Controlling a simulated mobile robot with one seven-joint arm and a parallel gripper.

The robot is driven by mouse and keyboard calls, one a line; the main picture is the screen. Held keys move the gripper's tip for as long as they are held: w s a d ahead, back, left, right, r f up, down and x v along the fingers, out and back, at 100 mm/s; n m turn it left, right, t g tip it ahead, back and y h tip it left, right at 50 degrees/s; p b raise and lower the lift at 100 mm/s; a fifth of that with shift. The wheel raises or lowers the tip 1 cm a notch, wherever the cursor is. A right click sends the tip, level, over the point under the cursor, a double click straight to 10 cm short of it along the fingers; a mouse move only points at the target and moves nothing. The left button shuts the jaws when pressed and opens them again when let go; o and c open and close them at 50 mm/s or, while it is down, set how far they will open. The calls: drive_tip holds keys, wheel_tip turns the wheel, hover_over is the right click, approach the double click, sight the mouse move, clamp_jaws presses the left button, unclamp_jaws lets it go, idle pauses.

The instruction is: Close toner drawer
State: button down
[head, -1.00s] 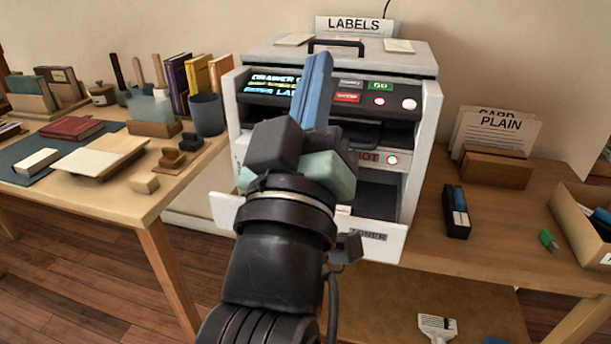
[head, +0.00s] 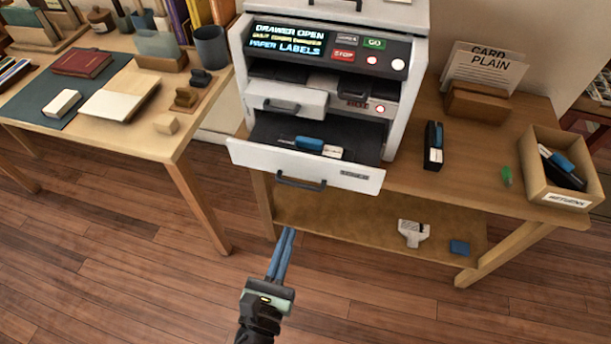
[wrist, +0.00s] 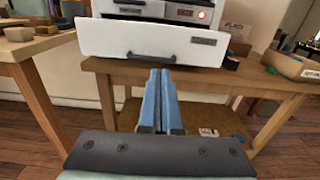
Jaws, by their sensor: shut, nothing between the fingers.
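The toner drawer (head: 305,166) is the lowest drawer of the printer (head: 325,65) and stands pulled out. Its white front has a dark handle and a small label, and a blue, white and black cartridge (head: 312,145) lies inside it. In the wrist view the drawer front (wrist: 150,40) spans the top, ahead of my fingers. My gripper (head: 288,236) is shut and empty, with its blue fingers together, below and in front of the drawer, apart from it. In the wrist view the shut fingers (wrist: 160,80) point towards the handle. The printer screen reads "DRAWER OPEN".
A smaller drawer (head: 286,100) above also sticks out a little. The printer's table has a lower shelf (head: 350,232) with a white scraper-like tool (head: 413,232). A desk (head: 120,115) stands left, and a returns box (head: 558,198) sits right. The floor in front is clear.

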sight(310, 172)
drive_tip(key=b+x, duration=0.1)
drive_tip(key=x, duration=1.2)
drive_tip(key=shift+w+d, duration=0.1)
drive_tip(key=b+x, duration=0.6)
drive_tip(key=x, duration=0.9)
drive_tip(key=shift+w+r, duration=0.2)
drive_tip(key=shift+r, duration=0.2)
drive_tip(key=shift+s+f, duration=0.15)
drive_tip(key=shift+s, duration=0.05)
drive_tip(key=p+v, duration=0.3)
drive_tip(key=v, duration=1.1)
drive_tip(key=shift+f, duration=0.2)
